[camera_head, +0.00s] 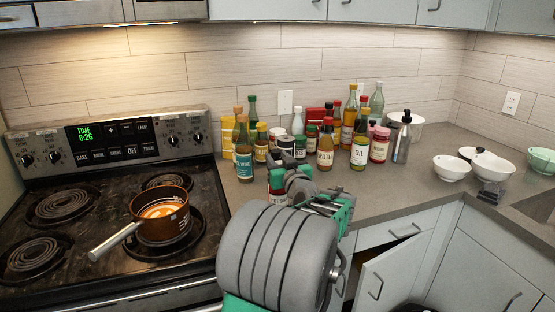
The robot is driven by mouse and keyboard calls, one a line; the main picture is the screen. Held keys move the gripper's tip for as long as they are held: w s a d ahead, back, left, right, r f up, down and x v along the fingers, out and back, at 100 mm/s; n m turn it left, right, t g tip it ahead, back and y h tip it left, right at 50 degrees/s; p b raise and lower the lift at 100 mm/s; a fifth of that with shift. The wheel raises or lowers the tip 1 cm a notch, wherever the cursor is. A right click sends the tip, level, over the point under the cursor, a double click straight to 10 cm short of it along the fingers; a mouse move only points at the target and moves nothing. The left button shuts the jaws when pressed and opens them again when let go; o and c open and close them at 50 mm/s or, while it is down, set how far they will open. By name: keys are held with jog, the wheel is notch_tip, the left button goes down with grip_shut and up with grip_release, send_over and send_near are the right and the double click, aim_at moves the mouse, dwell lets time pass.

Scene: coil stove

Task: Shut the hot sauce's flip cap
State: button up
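My gripper (312,192), grey with green parts, is over the counter in front of the group of bottles. My thick grey arm fills the lower middle and hides part of the counter. A small red container with a white label (277,199) stands at the counter's front, just left of my gripper and partly behind it. It may be the hot sauce, but its label is too small to read surely. Its top and any flip cap are hidden. I cannot see whether the fingers are open or shut, or whether they touch it.
Several bottles and jars crowd the counter behind, including an oil bottle (359,149) and a metal pump bottle (402,138). A copper pot (160,212) sits on the coil stove (85,262) at left. White bowls (453,168) stand at right. A lower cabinet door (388,275) hangs open.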

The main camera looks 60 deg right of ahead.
grip_shut()
jog(key=shift+f+b, duration=0.4)
jog(key=shift+b, duration=0.5)
jog(key=b, duration=0.4)
jog(key=shift+f+t+h, duration=0.3)
jog(key=shift+f, duration=0.1)
jog(key=t+h+b, duration=0.1)
jog(key=b, duration=0.9)
jog(key=shift+s+a+f+t+h, duration=0.15)
jog(key=shift+s+a+t+h, duration=0.1)
jog(key=shift+t+h, duration=0.15)
jog(key=shift+r+b, duration=0.4)
jog(key=shift+b, duration=0.4)
jog(key=shift+r, duration=0.15)
jog(key=o, duration=0.5)
grip_release()
